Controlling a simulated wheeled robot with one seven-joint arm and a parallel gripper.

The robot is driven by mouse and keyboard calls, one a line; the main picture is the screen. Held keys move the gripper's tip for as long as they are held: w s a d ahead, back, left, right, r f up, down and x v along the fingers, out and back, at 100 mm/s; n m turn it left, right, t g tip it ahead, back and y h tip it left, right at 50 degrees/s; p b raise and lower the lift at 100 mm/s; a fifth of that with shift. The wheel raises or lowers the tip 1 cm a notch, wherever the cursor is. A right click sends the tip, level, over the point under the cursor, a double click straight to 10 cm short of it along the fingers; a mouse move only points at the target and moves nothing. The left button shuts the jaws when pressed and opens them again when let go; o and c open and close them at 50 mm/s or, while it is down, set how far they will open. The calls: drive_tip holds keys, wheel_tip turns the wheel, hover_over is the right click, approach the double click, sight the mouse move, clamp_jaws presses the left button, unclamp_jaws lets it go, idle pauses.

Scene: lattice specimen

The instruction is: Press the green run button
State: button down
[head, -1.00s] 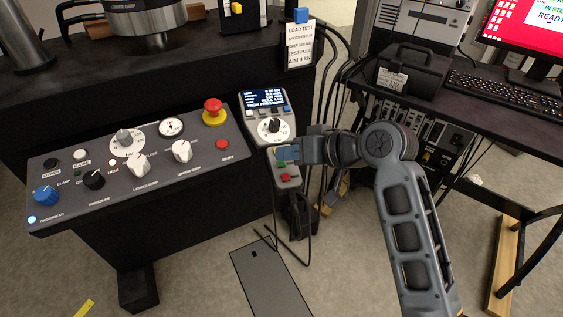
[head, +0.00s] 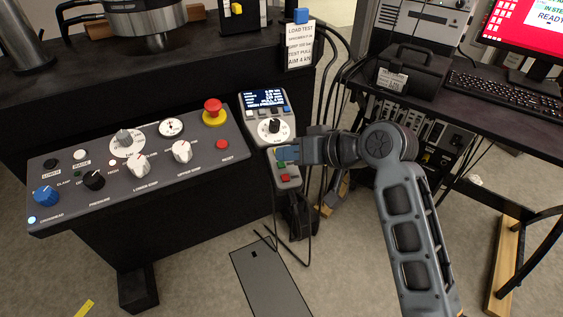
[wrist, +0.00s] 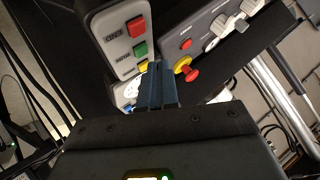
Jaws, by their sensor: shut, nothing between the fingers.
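The green button (head: 281,165) sits on the lower part of a grey handset, between a red button (head: 285,178) and a yellow one. It also shows in the wrist view (wrist: 140,49), with the red button (wrist: 136,27) above it and the yellow button (wrist: 143,66) below. My gripper (head: 286,153) is shut and empty, just over the handset beside the green button. In the wrist view its closed fingers (wrist: 158,84) are near the yellow button and partly cover the handset there. Whether the fingertips touch the handset, I cannot tell.
The handset's dial (head: 275,127) and screen (head: 265,98) lie behind my gripper. A control panel with a red emergency knob (head: 212,107) and several knobs stands to the left. Black cables hang beside the handset. A desk with a keyboard (head: 505,95) is at right.

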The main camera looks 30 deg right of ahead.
drive_tip(key=shift+f, duration=0.2)
idle(0.5)
drive_tip(key=shift+w+f, duration=0.1)
drive_tip(key=shift+f, duration=0.1)
drive_tip(key=shift+w+f, duration=0.1)
drive_tip(key=shift+f, duration=0.25)
idle(0.8)
drive_tip(key=shift+r, duration=0.1)
drive_tip(key=shift+s+r+p, duration=0.2)
drive_tip(key=shift+r+p, duration=0.5)
drive_tip(key=shift+p, duration=0.15)
drive_tip(key=r+p, duration=0.2)
drive_tip(key=s+r+p, duration=0.1)
drive_tip(key=r+p, duration=0.1)
drive_tip(key=p, duration=0.1)
drive_tip(key=shift+s+r, duration=0.15)
drive_tip(key=shift+r, duration=0.25)
drive_tip(key=shift+f, duration=0.1)
idle(0.7)
